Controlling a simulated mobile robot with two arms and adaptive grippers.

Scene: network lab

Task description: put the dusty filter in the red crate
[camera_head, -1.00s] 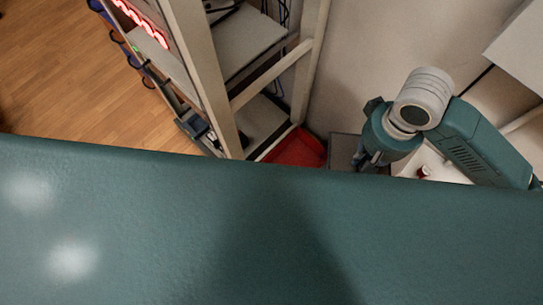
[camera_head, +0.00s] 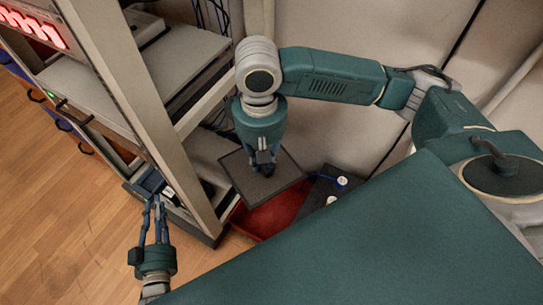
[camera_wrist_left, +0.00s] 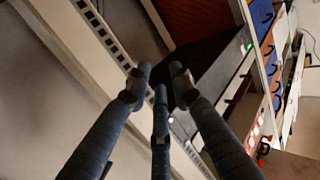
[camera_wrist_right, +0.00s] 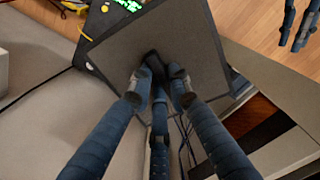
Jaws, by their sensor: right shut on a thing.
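That gripper is shut on a dark knob or grip at the middle of the panel, and the panel fills much of the right wrist view (camera_wrist_right: 205,62). The red crate (camera_head: 272,217) is on the floor just below and in front of the filter, partly hidden by it and by my teal body. The filter appears above the crate's back part; the exact height is unclear. My left gripper (camera_head: 154,205) is open and empty beside the rack.
A pale rack (camera_head: 120,75) with shelved equipment stands to the left, its post close to the filter and crate. A dark box (camera_head: 322,192) with small white-topped items is right of the crate. Wooden floor (camera_head: 50,210) is clear at left.

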